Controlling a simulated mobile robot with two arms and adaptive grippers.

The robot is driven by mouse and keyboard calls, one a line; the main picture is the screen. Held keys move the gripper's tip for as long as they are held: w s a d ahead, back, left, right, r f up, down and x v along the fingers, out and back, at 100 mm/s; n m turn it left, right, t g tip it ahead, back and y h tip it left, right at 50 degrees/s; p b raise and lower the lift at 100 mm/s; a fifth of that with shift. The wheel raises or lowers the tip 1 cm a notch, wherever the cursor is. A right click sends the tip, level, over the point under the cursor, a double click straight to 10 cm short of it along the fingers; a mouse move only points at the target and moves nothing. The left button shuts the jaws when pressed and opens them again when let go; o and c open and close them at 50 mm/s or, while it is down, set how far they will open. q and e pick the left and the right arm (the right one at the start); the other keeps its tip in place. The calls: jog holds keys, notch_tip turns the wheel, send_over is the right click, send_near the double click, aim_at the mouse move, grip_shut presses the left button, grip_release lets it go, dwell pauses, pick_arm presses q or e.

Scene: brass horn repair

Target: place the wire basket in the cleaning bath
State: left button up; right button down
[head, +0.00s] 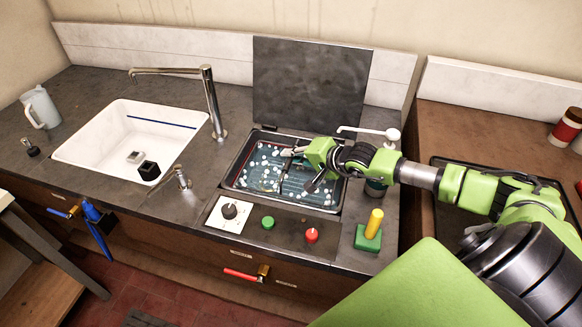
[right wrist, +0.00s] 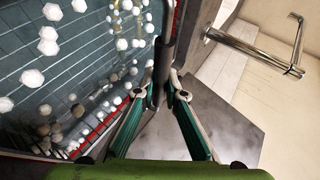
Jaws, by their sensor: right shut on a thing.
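The cleaning bath (head: 232,180) is a dark-rimmed rectangular tank of blue-grey liquid with white foam blobs, set in the worktop. It also fills the left of the right wrist view (right wrist: 75,95). My right gripper (head: 288,153) reaches over the bath from the right. In the right wrist view its fingers (right wrist: 163,85) close on a dark bar (right wrist: 166,45), which looks like the wire basket's handle. Thin dark wire lines show in the bath, but foam and my gripper hide much of the basket. I cannot tell whether it rests on the bottom. My left gripper is not in view.
A raised dark lid (head: 308,85) stands behind the bath. In front are a dial (head: 230,210), green button (head: 267,222), red button (head: 311,235) and yellow-handled green block (head: 370,235). A white sink (head: 125,150) with a tall tap (head: 212,100) lies left.

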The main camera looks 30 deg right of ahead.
aim_at(291, 184)
notch_tip(291, 184, down, 4)
jog(key=shift+w+r+p, duration=0.15)
jog(key=shift+r+p, duration=0.05)
jog(key=shift+p, duration=0.2)
jog(key=shift+f, duration=0.2)
jog(key=shift+f, duration=0.2)
jog(key=c, duration=2.1)
grip_release()
